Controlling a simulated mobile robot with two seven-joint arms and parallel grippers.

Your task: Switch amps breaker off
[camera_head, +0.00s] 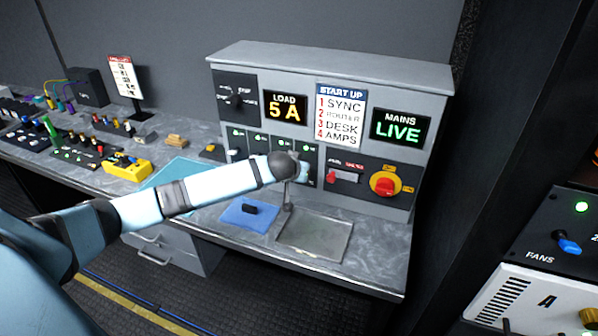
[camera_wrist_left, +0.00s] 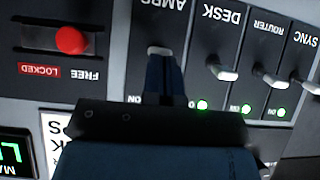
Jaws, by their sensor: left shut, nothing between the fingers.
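The amps breaker (camera_wrist_left: 160,50) is in the wrist view, which shows the panel upside down. Its pale lever tip shows just beyond my left fingertips, farther from its ON mark than the desk lever (camera_wrist_left: 222,73) is from its own. I cannot tell whether the fingers touch it. My left gripper (camera_wrist_left: 166,70) is shut and empty, in front of the amps column, and hides its lamp in that view. In the head view my left gripper (camera_head: 298,172) is at the right end of the breaker row, largely hidden by its wrist. My right gripper is not in view.
The router (camera_wrist_left: 264,74) and sync (camera_wrist_left: 311,86) levers stand beside desk; all three have green lamps. A red locking slider (camera_wrist_left: 70,40) and a red rotary switch (camera_head: 386,184) are near amps.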

